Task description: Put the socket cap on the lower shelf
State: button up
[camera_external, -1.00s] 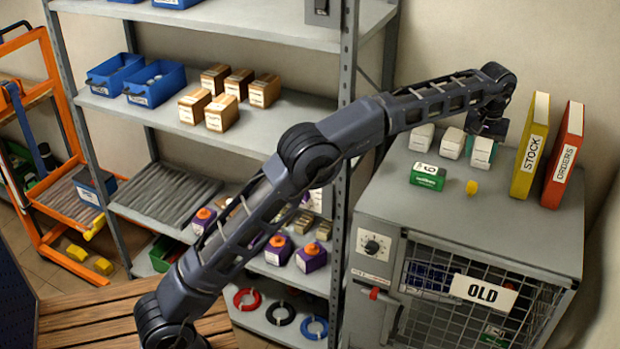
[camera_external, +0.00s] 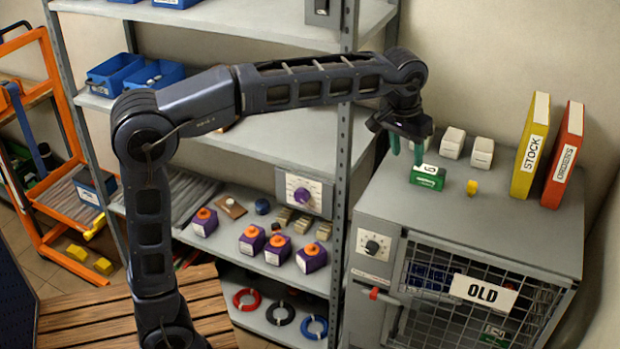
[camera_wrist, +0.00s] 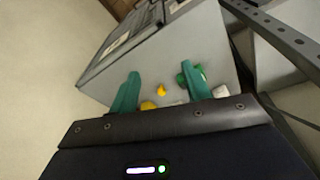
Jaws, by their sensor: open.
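A small yellow piece (camera_external: 472,187), possibly the socket cap, stands on the grey cabinet top (camera_external: 400,212), right of a green-and-white box (camera_external: 428,177). In the wrist view a yellow piece (camera_wrist: 162,91) shows between the fingers, with another yellow thing (camera_wrist: 148,105) closer to the gripper; I cannot tell which is which. My gripper (camera_external: 406,148) is open and empty, fingers pointing down above the cabinet's left part, left of the yellow piece; it also shows in the wrist view (camera_wrist: 160,70). The grey rack's lower shelf (camera_external: 225,250) holds purple-and-orange items. A bottom shelf (camera_external: 262,335) carries coloured rings.
White boxes (camera_external: 482,152) stand behind the green box. A yellow binder (camera_external: 530,148) and a red binder (camera_external: 564,155) stand at the cabinet's right. A rack post (camera_external: 341,200) rises between shelves and cabinet.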

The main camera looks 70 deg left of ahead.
jog(key=s+f+m, duration=0.1)
jog(key=s+f, duration=0.1)
jog(key=s, duration=0.8)
jog(key=s+d+f+m+t, duration=0.1)
jog(key=s+f, duration=0.2)
jog(key=s, duration=0.8)
jog(key=shift+d+f+m, duration=0.25)
jog(key=shift+d+m, duration=0.05)
jog(key=shift+o, duration=0.5)
jog(key=s+f+m+t, duration=0.1)
jog(key=s+f+m, duration=0.1)
jog(key=s+f, duration=1)
jog(key=s, duration=0.4)
jog(key=shift+d+f, duration=0.3)
jog(key=shift+f, duration=0.05)
jog(key=shift+s, duration=0.1)
